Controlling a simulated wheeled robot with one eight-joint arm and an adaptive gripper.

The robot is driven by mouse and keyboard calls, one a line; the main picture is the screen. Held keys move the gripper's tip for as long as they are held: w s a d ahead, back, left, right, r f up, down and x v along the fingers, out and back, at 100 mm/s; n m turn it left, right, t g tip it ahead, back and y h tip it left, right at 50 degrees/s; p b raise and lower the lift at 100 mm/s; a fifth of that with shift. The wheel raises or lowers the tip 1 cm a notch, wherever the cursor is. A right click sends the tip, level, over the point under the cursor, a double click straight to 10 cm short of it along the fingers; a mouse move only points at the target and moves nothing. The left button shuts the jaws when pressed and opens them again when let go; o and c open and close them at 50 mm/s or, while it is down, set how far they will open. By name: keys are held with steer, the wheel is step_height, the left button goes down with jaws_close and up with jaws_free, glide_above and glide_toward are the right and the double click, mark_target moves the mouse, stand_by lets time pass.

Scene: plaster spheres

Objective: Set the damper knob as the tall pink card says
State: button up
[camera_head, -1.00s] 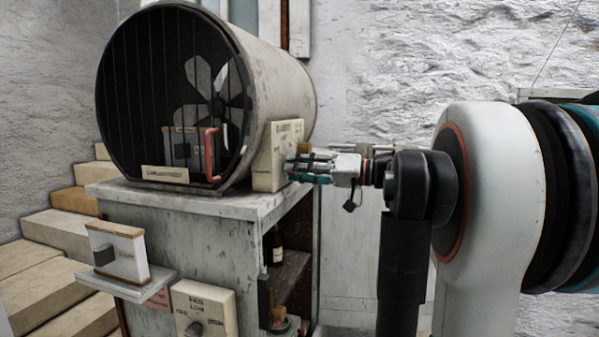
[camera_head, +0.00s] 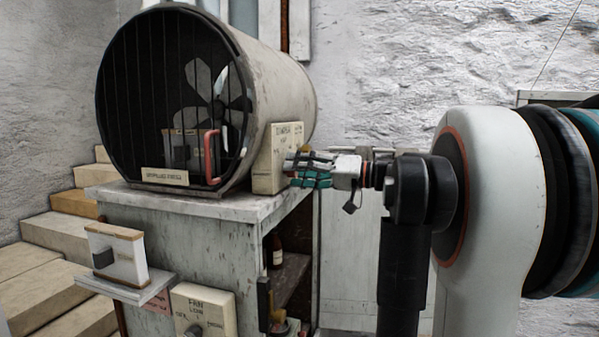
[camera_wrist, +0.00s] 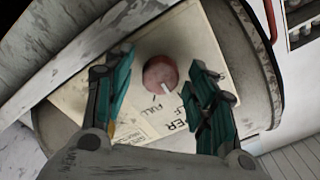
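The damper box (camera_head: 280,160) is a cream panel beside the drum on the cabinet top. Its round reddish knob (camera_wrist: 160,73) shows in the wrist view, with a white pointer mark toward the picture's lower right. "FULL" and part of a larger word ending in "ER" are printed near it; another label is partly covered by a finger. My gripper (camera_wrist: 160,58) is open, its teal fingers on either side of the knob with gaps visible. In the head view my gripper (camera_head: 290,168) is at the box's right side. A pink card (camera_head: 158,300) is partly hidden under the small shelf, its writing unreadable.
A barred drum (camera_head: 195,95) with a fan and a red handle (camera_head: 211,156) stands on the cabinet (camera_head: 200,240). A fan switch box (camera_head: 205,308) and a small shelf (camera_head: 130,287) with another switch box (camera_head: 118,252) are at the front. Open cabinet shelves hold a bottle (camera_head: 276,250).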

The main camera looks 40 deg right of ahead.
steer(key=shift+s, duration=0.1)
steer(key=v, duration=1.1)
steer(key=shift+s+d, duration=0.25)
steer(key=shift+s, duration=0.1)
